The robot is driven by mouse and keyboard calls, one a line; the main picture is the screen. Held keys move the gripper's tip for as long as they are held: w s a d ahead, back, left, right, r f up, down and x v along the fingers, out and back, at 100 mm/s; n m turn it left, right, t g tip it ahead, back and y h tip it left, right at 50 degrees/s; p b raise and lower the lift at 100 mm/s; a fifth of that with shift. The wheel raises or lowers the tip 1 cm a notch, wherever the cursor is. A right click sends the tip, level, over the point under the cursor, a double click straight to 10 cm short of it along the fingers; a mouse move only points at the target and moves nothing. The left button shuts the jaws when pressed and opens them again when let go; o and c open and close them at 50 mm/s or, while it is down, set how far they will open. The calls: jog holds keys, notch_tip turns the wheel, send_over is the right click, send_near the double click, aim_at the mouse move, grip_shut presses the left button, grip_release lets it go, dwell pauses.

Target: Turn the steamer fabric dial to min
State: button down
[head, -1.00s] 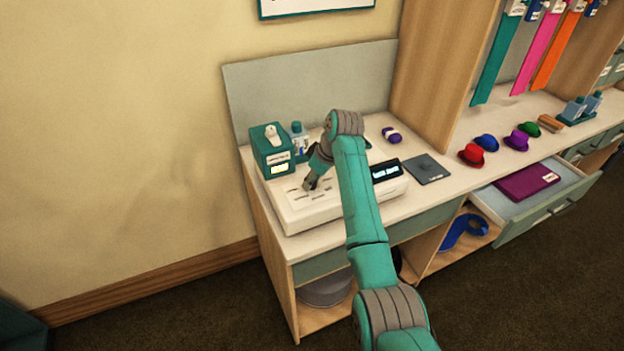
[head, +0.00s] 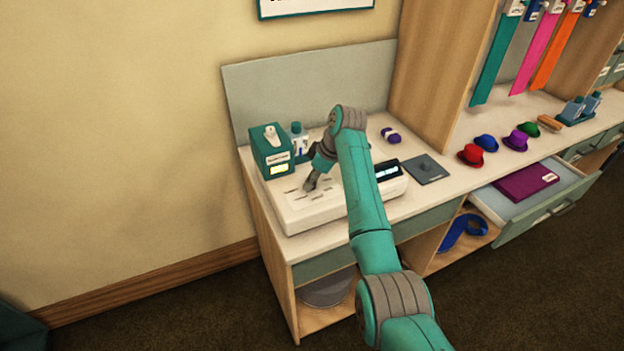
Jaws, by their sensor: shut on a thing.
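A white console (head: 303,217) with a sloped top and a dark display (head: 388,170) at its right end stands on the counter; I take it as the steamer. Small dark markings or slots show on its top. My gripper (head: 310,186) points down onto the middle of that top. Its jaws are shut on a small part there, apparently the fabric dial, which the fingers hide. The dial's pointer and its min mark cannot be read. My forearm covers part of the console's right half.
A teal box (head: 271,152) with a lit label and a bottle (head: 299,138) stand behind the console. A purple roll (head: 391,135) and a grey pad (head: 427,169) lie to the right. Small hats (head: 471,155) and an open drawer (head: 545,205) are farther right.

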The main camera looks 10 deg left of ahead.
jog(key=c, duration=0.8)
grip_release()
jog(key=v, duration=1.2)
jog(key=shift+s+f, duration=0.1)
